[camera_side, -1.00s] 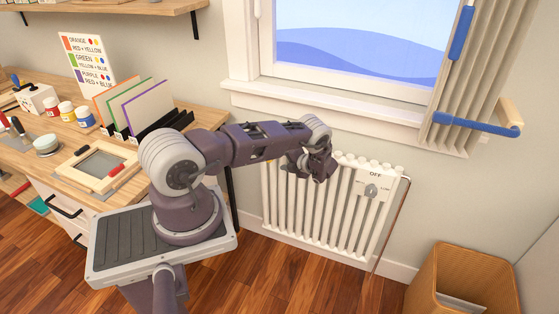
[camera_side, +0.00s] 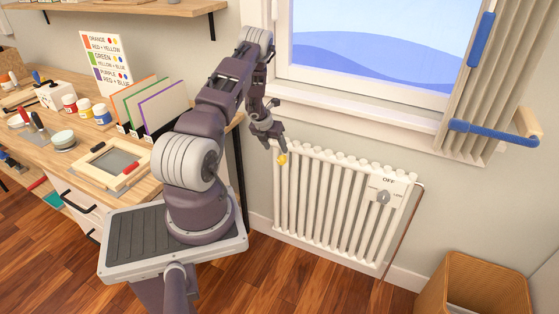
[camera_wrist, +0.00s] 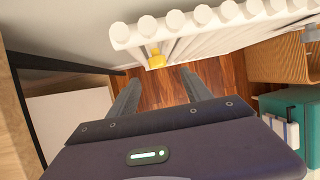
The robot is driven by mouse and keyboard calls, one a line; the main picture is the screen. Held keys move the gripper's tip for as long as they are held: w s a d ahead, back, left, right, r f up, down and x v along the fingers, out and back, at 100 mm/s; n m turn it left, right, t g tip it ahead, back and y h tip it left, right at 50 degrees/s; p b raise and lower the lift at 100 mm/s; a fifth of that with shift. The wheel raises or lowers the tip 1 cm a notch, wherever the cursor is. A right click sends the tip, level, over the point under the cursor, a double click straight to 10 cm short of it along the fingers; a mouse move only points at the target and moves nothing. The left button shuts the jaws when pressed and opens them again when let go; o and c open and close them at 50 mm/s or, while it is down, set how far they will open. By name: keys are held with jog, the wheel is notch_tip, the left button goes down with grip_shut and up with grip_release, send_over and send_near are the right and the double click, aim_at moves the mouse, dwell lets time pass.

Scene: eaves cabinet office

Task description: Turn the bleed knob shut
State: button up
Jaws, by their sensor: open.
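The yellow bleed knob (camera_side: 282,159) sits at the upper left end of the white radiator (camera_side: 330,205). In the wrist view the knob (camera_wrist: 155,59) shows just below the radiator's top edge (camera_wrist: 205,16), a little beyond and between the fingertips. My gripper (camera_side: 277,146) is close above the knob in the side view, pointing down. In the wrist view my gripper (camera_wrist: 158,74) has its two fingers spread wide with nothing between them. I cannot tell whether a finger touches the knob.
A grey dial (camera_side: 383,198) under an OFF label is at the radiator's right end. The wooden desk (camera_side: 150,184) stands left of the radiator. The window sill (camera_side: 345,112) juts out above it. A wooden bin (camera_side: 470,285) stands at the lower right.

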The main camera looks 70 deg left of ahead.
aim_at(281, 161)
jog(key=x, duration=0.8)
jog(key=shift+s+a+f, duration=0.1)
jog(key=shift+s+f, duration=0.1)
jog(key=shift+f, duration=0.3)
grip_shut()
jog(key=shift+w+y, duration=0.1)
jog(key=shift+y, duration=0.2)
jog(key=shift+w+g+y, duration=0.1)
jog(key=shift+g+y, duration=0.3)
jog(key=shift+g, duration=0.1)
jog(key=g+y, duration=0.1)
jog(key=m+g+y, duration=0.1)
jog(key=y, duration=0.1)
jog(key=shift+w+d+f+g, duration=0.1)
jog(key=shift+w+d+g, duration=0.1)
jog(key=shift+d+g, duration=0.2)
jog(key=shift+w+d+f+m+g+y, duration=0.1)
jog(key=shift+m+g+y, duration=0.4)
jog(key=shift+g+y, duration=0.65)
jog(key=shift+d+f+m+g+y, duration=0.1)
jog(key=shift+f+m+g+y, duration=0.15)
jog(key=shift+g+y, duration=0.65)
jog(key=shift+y, duration=0.35)
